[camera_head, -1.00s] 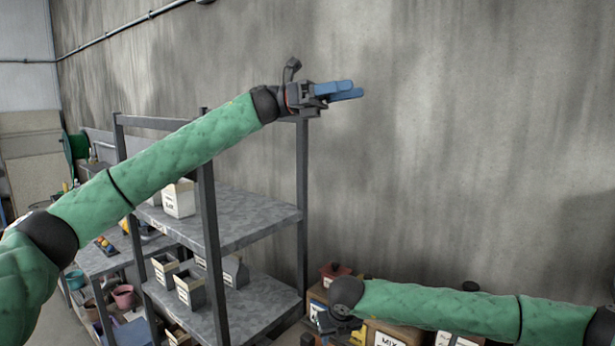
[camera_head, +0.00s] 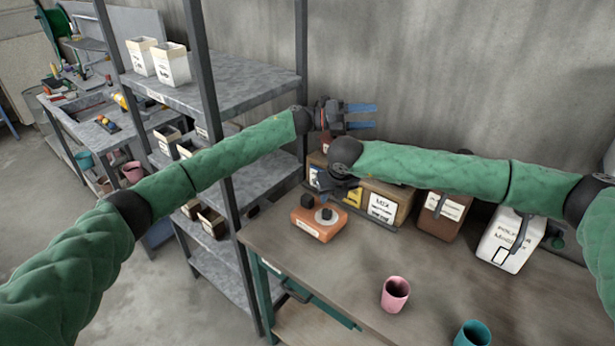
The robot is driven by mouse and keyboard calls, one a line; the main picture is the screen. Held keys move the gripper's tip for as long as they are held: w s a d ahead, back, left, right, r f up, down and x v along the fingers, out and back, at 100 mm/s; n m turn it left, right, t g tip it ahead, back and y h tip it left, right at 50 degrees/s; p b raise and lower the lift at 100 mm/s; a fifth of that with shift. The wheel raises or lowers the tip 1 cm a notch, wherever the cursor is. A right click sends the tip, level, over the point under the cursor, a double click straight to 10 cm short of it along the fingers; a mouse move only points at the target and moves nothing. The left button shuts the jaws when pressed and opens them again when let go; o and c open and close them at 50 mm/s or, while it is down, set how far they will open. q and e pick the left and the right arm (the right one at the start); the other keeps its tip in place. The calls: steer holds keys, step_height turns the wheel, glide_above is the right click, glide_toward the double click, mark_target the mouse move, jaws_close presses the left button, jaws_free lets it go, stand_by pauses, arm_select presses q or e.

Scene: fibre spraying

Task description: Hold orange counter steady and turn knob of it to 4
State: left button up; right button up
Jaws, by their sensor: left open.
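The orange counter (camera_head: 316,228) sits on the table's far left part, with a pale label on its front and two dark knobs on top. The knob on the round dial (camera_head: 326,213) faces up; its number cannot be read. My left gripper (camera_head: 374,115) is open, its blue fingers pointing right, in front of the wall and above the boxes, apart from the counter. My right gripper (camera_head: 332,184) hangs at the end of the arm coming from the right, just above and behind the counter. Its fingers are not clear.
The brown table (camera_head: 400,250) has free room in its middle. A pink cup (camera_head: 395,294) and a teal cup (camera_head: 472,334) stand near its front. A MIX box (camera_head: 383,207), a brown container (camera_head: 440,214) and a white container (camera_head: 508,240) line the back. A metal shelf (camera_head: 240,87) stands left.

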arm_select(q)
step_height(320, 180, down, 10)
steer(key=n+y, duration=0.2)
steer(key=n, duration=0.1)
steer(key=m+t+y, duration=0.1)
steer(key=m+y, duration=0.3)
steer(key=y, duration=1.2)
glide_above(307, 196)
steer(key=d, duration=0.2)
step_height(307, 196, down, 11)
steer(key=shift+s+a+r, duration=0.15)
steer(key=shift+r, duration=0.05)
steer(key=shift+a+r+y, duration=0.15)
steer(key=shift+a+y, duration=0.55)
steer(key=shift+a, duration=0.15)
steer(key=shift+w+f, duration=0.2)
steer(key=shift+f, duration=3.65)
